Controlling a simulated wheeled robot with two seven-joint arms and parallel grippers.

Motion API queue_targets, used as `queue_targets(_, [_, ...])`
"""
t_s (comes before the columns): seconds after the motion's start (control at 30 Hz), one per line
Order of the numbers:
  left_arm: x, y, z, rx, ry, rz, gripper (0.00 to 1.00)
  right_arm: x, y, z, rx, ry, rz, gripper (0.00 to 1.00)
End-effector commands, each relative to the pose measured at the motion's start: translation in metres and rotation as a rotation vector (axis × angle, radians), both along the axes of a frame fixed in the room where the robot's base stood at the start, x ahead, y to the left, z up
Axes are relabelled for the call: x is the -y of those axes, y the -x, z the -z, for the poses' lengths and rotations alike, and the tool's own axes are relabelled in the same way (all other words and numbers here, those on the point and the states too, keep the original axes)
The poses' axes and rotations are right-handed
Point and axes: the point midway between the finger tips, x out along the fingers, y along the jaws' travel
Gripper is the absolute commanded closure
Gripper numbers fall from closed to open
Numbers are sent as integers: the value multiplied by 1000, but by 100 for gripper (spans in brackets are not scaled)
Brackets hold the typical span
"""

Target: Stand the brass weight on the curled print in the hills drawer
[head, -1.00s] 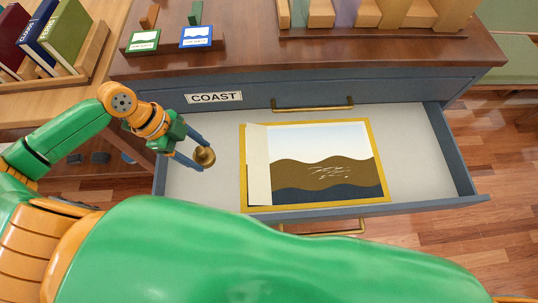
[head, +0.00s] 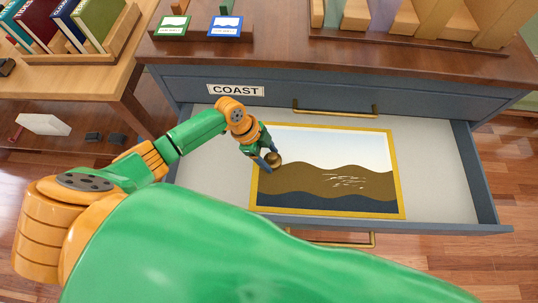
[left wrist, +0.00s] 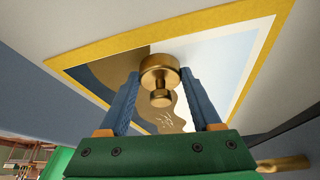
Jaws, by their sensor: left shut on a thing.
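The brass weight (head: 273,160) is held between the fingertips of my left gripper (head: 267,160), at the left part of the print. In the left wrist view the weight (left wrist: 159,72) has its broad base toward the print and its knob toward me; I cannot tell whether the base touches the paper. The print (head: 335,180) shows brown hills, dark blue below and pale sky, with a yellow border. It looks flat, no curl showing, though the gripper hides part of its left side. It lies in the open drawer (head: 430,185), below a closed drawer labelled COAST (head: 236,90). My right gripper is out of view.
The cabinet top above holds a green card (head: 173,26), a blue card (head: 225,27) and a wooden rack (head: 400,40). A side table with books (head: 85,25) stands at left. The drawer floor right of the print is bare.

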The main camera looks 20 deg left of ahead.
Motion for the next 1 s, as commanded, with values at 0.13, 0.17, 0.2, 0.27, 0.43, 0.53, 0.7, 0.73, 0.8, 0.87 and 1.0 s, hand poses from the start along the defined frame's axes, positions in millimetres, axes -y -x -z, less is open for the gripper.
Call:
queue_targets(0.13, [0, 0, 5, 0, 1, 0, 100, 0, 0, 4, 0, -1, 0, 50])
queue_targets(0.17, [0, 0, 5, 0, 1, 0, 100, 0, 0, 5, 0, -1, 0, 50])
queue_targets(0.2, [0, 0, 5, 0, 0, 0, 30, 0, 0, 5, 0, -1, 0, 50])
queue_targets(0.27, [0, 0, 5, 0, 0, 0, 14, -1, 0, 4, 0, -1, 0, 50])
queue_targets(0.43, [0, 0, 5, 0, 0, -1, 5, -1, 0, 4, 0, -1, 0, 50])
queue_targets(0.53, [0, 0, 5, 0, 0, -1, 5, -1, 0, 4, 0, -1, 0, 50])
queue_targets(0.7, [-3, 0, -8, 1, -1, -3, 5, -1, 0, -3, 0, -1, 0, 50])
queue_targets(0.73, [-6, 0, -13, 2, -2, -2, 5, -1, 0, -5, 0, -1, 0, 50])
queue_targets(0.8, [-13, 1, -29, 3, -2, 0, 5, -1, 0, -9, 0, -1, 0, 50])
queue_targets(0.87, [-20, 1, -45, 3, -2, -2, 5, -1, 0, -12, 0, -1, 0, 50])
queue_targets(1.0, [-36, 2, -79, 4, -3, -1, 5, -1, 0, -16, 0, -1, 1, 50])
